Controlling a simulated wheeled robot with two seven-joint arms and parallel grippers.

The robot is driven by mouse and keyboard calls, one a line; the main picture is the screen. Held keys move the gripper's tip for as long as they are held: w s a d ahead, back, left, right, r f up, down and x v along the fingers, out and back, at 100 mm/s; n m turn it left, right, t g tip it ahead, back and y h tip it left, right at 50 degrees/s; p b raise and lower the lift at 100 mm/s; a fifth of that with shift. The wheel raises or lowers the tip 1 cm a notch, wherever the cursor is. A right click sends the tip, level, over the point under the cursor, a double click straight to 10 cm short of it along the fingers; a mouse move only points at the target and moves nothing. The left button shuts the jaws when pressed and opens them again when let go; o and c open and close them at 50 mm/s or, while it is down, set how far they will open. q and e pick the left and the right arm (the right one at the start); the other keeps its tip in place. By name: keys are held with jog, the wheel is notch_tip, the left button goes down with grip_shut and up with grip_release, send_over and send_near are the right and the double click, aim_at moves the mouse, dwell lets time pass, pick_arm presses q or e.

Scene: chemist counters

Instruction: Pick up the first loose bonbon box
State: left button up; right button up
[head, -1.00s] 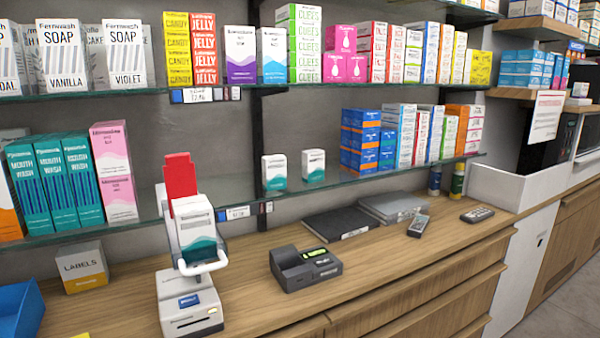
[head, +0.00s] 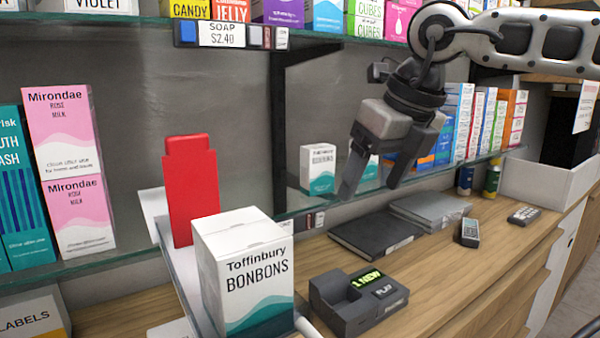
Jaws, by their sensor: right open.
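Two small white-and-teal bonbon boxes stand upright on the lower glass shelf. The left one (head: 318,170) shows fully. The right one (head: 369,176) is partly hidden behind my right gripper (head: 370,188). My right gripper is open and empty, pointing down in front of the right box, with its left finger close to the gap between the boxes in the picture. Contact cannot be told. A larger-looking Toffinbury Bonbons box (head: 248,280) stands nearer, in front of a red upright piece (head: 190,185). What holds it up is mostly hidden. My left gripper is out of view.
A dark card terminal (head: 358,300), a black folder (head: 372,236), a grey flat case (head: 430,210) and a handset (head: 469,232) lie on the wooden counter (head: 440,280). Pink Mirondae boxes (head: 68,170) stand at left. The upper shelf is close above.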

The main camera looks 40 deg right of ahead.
jog(key=p, duration=0.4)
send_near(323, 170)
jog(key=x, duration=0.6)
jog(key=shift+w+f, duration=0.1)
jog(key=shift+f, duration=0.1)
jog(key=shift+x, duration=1.25)
jog(key=shift+w+f, duration=0.1)
jog(key=shift+f, duration=0.25)
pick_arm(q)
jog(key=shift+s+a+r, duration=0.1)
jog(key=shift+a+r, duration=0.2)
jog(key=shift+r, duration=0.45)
pick_arm(e)
jog(key=c, duration=1)
jog(key=shift+r, duration=0.1)
jog(key=shift+c, duration=0.2)
